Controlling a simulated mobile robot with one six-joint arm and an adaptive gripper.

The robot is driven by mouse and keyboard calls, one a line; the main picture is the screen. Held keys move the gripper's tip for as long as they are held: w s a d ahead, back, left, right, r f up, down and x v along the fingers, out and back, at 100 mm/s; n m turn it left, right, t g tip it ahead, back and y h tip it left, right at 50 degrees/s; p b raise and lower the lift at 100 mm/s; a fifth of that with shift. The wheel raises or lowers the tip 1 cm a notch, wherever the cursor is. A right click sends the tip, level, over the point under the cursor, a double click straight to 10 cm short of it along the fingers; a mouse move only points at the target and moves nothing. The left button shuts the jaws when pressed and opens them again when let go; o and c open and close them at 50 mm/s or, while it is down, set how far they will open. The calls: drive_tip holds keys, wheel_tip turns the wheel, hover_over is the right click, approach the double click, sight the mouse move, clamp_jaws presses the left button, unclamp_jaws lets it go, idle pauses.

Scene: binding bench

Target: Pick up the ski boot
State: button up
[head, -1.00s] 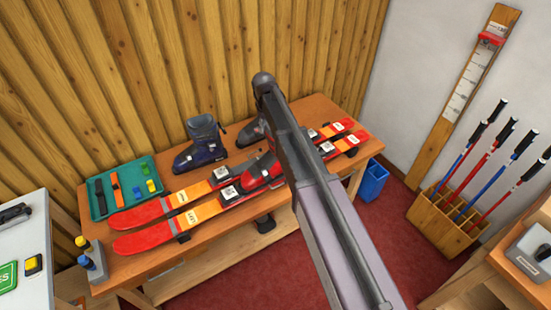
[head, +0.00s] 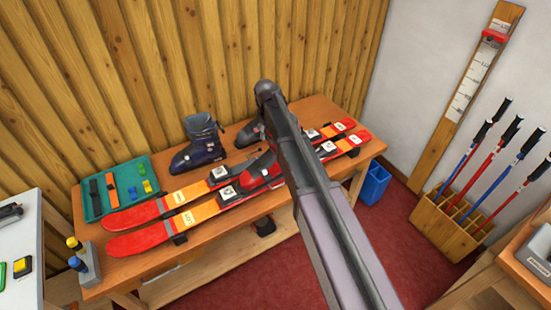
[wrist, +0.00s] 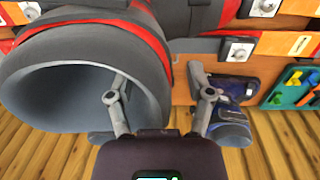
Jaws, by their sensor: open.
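A ski boot with a red foot (head: 262,171) sits over the skis on the bench in the head view, its upper part hidden behind my arm. In the wrist view a large grey boot cuff (wrist: 75,65) with red trim fills the left side, very close, its opening facing the camera. My gripper (wrist: 157,76) is open, with the left finger in front of or inside the opening and the right finger outside, beyond the cuff's right edge. The cuff wall shows between them; contact cannot be told. My arm hides the gripper in the head view.
A dark blue boot (head: 200,143) stands behind the skis, with a grey boot (head: 248,133) partly hidden beside it. Red-orange skis (head: 190,215) lie along the bench. A green tray (head: 93,208) is at left. A pole rack (head: 445,228) and blue bin (head: 375,184) are at right.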

idle(0.4)
clamp_jaws()
drive_tip(key=shift+r+p, duration=0.25)
drive_tip(key=shift+p, duration=0.05)
drive_tip(key=shift+a+r+p, duration=0.1)
drive_tip(key=shift+r+p, duration=1.4)
drive_tip(key=shift+r, duration=0.05)
drive_tip(key=s+d+r+p, duration=0.1)
drive_tip(key=s+d, duration=0.8)
drive_tip(key=s, duration=0.4)
drive_tip(key=shift+r, duration=0.2)
drive_tip(key=shift+s, duration=0.1)
